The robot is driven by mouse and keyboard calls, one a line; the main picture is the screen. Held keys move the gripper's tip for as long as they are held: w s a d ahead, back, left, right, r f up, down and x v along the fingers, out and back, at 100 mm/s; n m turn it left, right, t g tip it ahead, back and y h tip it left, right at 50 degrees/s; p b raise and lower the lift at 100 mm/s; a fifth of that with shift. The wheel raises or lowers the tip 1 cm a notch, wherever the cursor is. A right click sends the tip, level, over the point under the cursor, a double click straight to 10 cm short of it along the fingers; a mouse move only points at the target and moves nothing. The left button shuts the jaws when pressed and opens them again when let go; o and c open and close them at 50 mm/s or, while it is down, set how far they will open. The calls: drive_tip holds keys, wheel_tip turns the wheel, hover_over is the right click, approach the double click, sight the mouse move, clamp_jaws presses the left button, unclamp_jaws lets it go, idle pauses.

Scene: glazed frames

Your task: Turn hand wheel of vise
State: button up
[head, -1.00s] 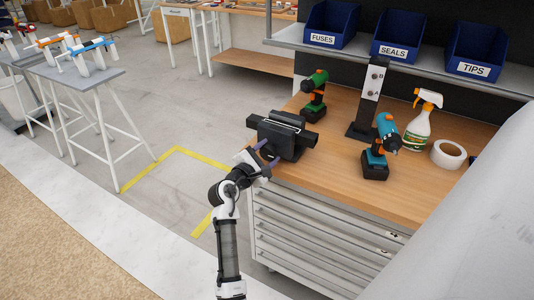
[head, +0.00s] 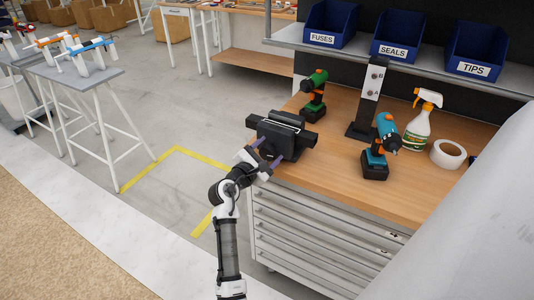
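A black vise (head: 282,133) sits at the left front corner of the wooden workbench (head: 330,178). My gripper (head: 267,152) is at the vise's near left side, with its two purple fingers apart and pointing toward the vise body. One finger reaches the vise's left face and the other is near its front lower edge. The hand wheel cannot be made out; that side of the vise is partly behind my gripper. Whether the fingers touch anything is too small to tell.
A green drill (head: 314,94), a blue drill (head: 378,148), a black post (head: 365,103), a spray bottle (head: 420,120) and a white tape roll (head: 447,154) stand on the bench. Blue bins (head: 396,38) sit on a shelf behind.

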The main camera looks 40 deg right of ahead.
drive_tip(key=shift+o, duration=0.4)
drive_tip(key=shift+a+f, duration=0.1)
drive_tip(key=shift+a+f, duration=0.1)
drive_tip(key=shift+a, duration=0.05)
drive_tip(key=b+v, duration=0.4)
drive_tip(key=v, duration=0.9)
drive_tip(key=shift+s, duration=0.25)
drive_tip(key=shift+a, duration=0.1)
